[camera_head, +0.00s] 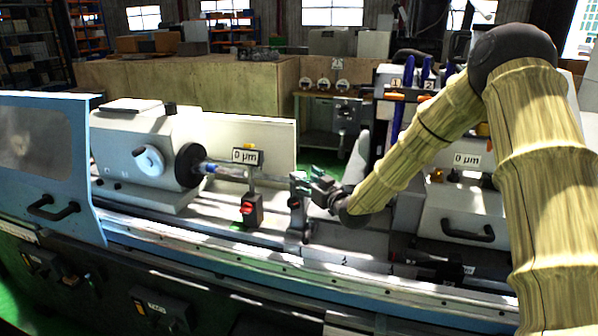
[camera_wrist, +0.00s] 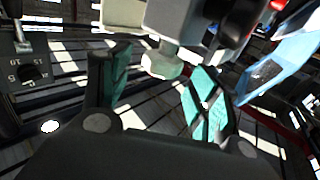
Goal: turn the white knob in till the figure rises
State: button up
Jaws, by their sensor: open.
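A pale white knob (camera_wrist: 162,64) sticks out from a grey block (camera_wrist: 190,22) in the wrist view. My gripper (camera_wrist: 157,86) is open, with one teal-padded finger on each side of the knob and visible gaps between. In the head view, my gripper (camera_head: 312,186) is at the grey stand (camera_head: 296,218) on the machine bed, and I cannot make out the knob there. A sign reading "0 µm" (camera_head: 245,156) stands left of my gripper. Another sign reading "0 µm" (camera_head: 467,160) is at the right.
The white headstock (camera_head: 140,150) with a round white dial stands at the left, behind a blue door (camera_head: 50,160). A red-fronted block (camera_head: 252,209) stands left of my gripper. A white housing with a handle (camera_head: 460,213) is at the right. The bed rail runs along the front.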

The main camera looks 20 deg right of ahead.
aim_at(303, 177)
jog(key=shift+p+x, duration=0.55)
jog(key=shift+x, duration=1.2)
jog(key=c, duration=1)
